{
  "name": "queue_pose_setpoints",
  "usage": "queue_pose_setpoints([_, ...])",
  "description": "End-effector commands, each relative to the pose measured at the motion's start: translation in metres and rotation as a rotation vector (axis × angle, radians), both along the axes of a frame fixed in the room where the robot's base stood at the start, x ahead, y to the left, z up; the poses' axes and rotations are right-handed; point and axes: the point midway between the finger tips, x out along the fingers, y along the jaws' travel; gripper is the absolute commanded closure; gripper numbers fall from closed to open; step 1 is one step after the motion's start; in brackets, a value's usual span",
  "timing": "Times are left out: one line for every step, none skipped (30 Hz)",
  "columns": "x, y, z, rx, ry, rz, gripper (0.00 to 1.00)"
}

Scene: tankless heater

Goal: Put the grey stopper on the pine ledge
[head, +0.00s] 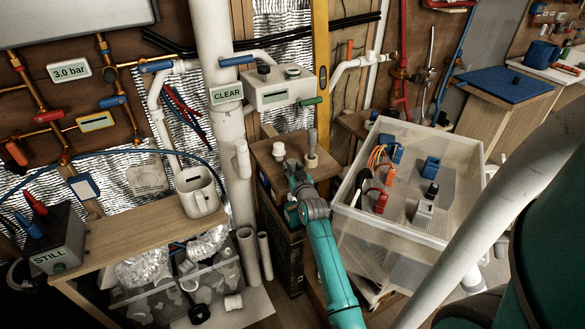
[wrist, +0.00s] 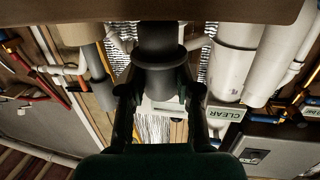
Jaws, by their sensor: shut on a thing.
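My gripper (head: 294,172) is at the front edge of a small brown wooden ledge (head: 265,150) in the head view. In the wrist view, which is upside down, my gripper (wrist: 160,105) is shut on a dark grey stopper (wrist: 160,65) with a wide flange. The stopper's far end meets the edge of a wooden board (wrist: 150,10) in that picture; I cannot tell whether they touch.
A white-walled bin (head: 400,232) with several coloured parts stands right of my arm. A wooden shelf (head: 140,235) holds a white cup (head: 198,192) at left.

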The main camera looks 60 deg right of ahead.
Motion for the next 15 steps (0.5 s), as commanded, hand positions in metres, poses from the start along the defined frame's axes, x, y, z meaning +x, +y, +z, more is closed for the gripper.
queue_pose_setpoints([0.0000, 0.0000, -0.0006, 0.000, 0.000, 0.000, 1.00])
queue_pose_setpoints([0.0000, 0.0000, -0.0010, 0.000, 0.000, 0.000, 1.00])
queue_pose_setpoints([0.0000, 0.0000, -0.0015, 0.000, 0.000, 0.000, 1.00])
queue_pose_setpoints([0.0000, 0.0000, -0.0018, 0.000, 0.000, 0.000, 1.00])
queue_pose_setpoints([0.0000, 0.0000, -0.0022, 0.000, 0.000, 0.000, 1.00])
queue_pose_setpoints([0.0000, 0.0000, -0.0027, 0.000, 0.000, 0.000, 1.00])
queue_pose_setpoints([0.0000, 0.0000, -0.0031, 0.000, 0.000, 0.000, 1.00])
queue_pose_setpoints([0.0000, 0.0000, -0.0035, 0.000, 0.000, 0.000, 1.00])
queue_pose_setpoints([0.0000, 0.0000, -0.0041, 0.000, 0.000, 0.000, 1.00])
queue_pose_setpoints([0.0001, -0.0001, -0.0045, 0.000, 0.000, 0.000, 1.00])
queue_pose_setpoints([0.0000, 0.0000, -0.0049, 0.000, 0.000, 0.000, 1.00])
queue_pose_setpoints([0.0000, 0.0000, -0.0055, 0.000, 0.000, 0.000, 1.00])
queue_pose_setpoints([0.0001, 0.0000, -0.0059, 0.000, 0.000, 0.000, 1.00])
queue_pose_setpoints([0.0000, 0.0000, -0.0064, 0.001, 0.001, 0.000, 1.00])
queue_pose_setpoints([0.0000, 0.0000, -0.0069, 0.001, 0.001, 0.000, 1.00])
